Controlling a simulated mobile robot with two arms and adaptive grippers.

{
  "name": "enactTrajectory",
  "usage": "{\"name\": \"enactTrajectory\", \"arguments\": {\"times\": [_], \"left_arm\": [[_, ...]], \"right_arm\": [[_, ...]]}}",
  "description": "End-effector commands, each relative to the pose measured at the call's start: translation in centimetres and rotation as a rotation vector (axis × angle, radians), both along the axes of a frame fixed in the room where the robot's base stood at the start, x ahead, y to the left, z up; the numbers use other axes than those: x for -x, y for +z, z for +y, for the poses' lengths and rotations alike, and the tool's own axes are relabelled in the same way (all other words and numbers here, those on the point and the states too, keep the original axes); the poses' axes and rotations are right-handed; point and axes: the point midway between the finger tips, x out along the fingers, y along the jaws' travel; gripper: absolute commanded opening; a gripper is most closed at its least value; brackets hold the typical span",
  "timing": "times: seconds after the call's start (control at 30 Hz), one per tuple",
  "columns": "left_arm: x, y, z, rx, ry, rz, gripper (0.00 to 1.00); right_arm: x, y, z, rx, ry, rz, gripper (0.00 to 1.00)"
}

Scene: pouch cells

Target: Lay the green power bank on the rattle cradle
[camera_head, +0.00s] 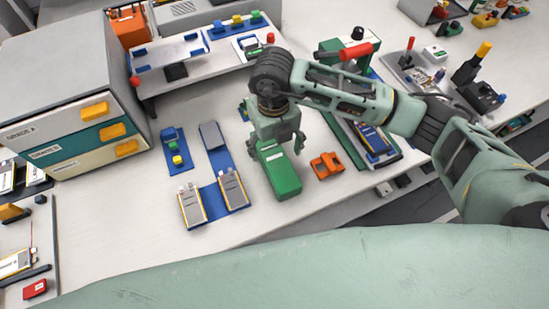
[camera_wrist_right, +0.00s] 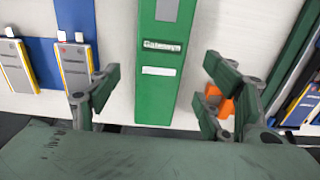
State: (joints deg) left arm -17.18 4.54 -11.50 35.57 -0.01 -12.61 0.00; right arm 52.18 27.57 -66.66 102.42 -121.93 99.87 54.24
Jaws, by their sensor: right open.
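The green power bank (camera_head: 283,180) lies on the white bench, with a pale label near its far end. It also fills the middle of the right wrist view (camera_wrist_right: 157,100). My right gripper (camera_head: 276,148) is above the power bank's far end, fingers pointing down. In the wrist view its open fingers (camera_wrist_right: 162,80) stand on either side of the power bank, apart from it. An orange block with raised ends (camera_head: 327,165) sits just right of the power bank; I cannot tell whether it is the rattle cradle. The right finger partly hides it in the wrist view. My left gripper is not in view.
Pouch cells on a blue base (camera_head: 208,202) lie left of the power bank. A drawer cabinet (camera_head: 75,140) stands at the left, a raised shelf (camera_head: 190,60) behind. A green-framed fixture (camera_head: 345,132) is at the right. Bare bench lies in front.

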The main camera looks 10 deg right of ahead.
Motion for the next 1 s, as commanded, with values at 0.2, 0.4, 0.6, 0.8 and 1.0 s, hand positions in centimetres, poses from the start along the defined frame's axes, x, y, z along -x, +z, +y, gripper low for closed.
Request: {"name": "enactTrajectory", "arguments": {"times": [0.2, 0.4, 0.6, 0.8, 1.0], "left_arm": [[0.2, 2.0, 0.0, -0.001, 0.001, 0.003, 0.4], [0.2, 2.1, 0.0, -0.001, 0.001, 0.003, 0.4], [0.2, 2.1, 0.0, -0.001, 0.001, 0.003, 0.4], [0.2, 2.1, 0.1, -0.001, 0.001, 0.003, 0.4], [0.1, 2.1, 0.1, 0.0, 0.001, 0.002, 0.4]], "right_arm": [[0.9, -2.8, -0.2, 0.0, 0.001, 0.005, 0.72], [0.7, -5.0, -0.1, -0.002, 0.002, 0.002, 0.72], [0.7, -5.2, -0.1, -0.004, 0.003, 0.001, 0.72], [0.7, -5.1, -0.1, -0.004, 0.003, 0.001, 0.57], [0.7, -5.1, -0.1, -0.004, 0.003, 0.001, 0.4]]}}
